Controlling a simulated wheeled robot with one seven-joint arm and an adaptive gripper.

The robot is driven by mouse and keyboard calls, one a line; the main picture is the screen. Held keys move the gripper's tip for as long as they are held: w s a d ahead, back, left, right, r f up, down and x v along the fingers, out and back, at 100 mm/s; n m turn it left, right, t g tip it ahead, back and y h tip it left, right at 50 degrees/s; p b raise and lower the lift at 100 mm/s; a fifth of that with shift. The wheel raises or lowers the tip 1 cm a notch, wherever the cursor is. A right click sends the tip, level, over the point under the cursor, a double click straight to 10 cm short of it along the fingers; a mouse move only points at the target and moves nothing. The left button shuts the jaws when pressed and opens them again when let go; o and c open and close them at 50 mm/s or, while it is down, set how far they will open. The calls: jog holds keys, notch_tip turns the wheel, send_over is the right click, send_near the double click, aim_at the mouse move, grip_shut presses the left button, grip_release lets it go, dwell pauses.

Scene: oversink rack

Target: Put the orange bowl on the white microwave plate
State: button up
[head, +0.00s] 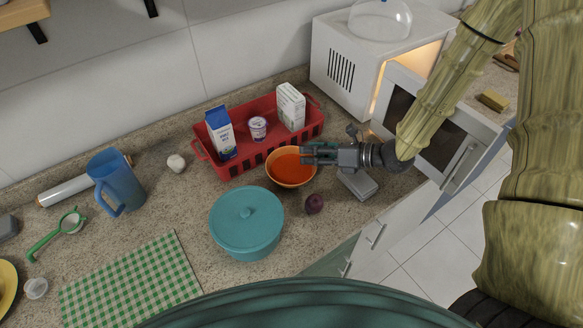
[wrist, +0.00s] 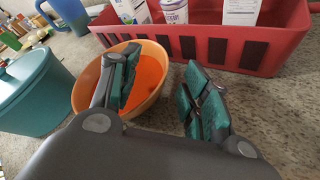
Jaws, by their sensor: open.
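The orange bowl (head: 290,178) stands on the counter, in front of the red basket and beside the teal pot. Its inside is bright orange. In the wrist view the bowl (wrist: 90,90) is at the left. My gripper (head: 304,155) is open at the bowl's right rim. In the wrist view, one finger of my gripper (wrist: 162,72) is over the bowl's inside and the other is outside the rim; nothing is clamped. The white microwave (head: 345,70) stands at the back right with its door (head: 440,130) open and a lit inside. The white plate is not visible.
The red basket (head: 228,170) holds two cartons and a cup close behind the bowl. The teal pot (head: 246,222) is front left of the bowl. A glass dome (head: 380,18) sits on the microwave.

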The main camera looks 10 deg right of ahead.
jog(key=shift+w+a+f, duration=0.15)
jog(key=shift+w+a, duration=0.1)
jog(key=shift+a, duration=0.15)
grip_shut()
dwell(0.4)
notch_tip(320, 180, up, 10)
jog(key=b, duration=0.2)
dwell(0.6)
jog(key=shift+s, duration=0.1)
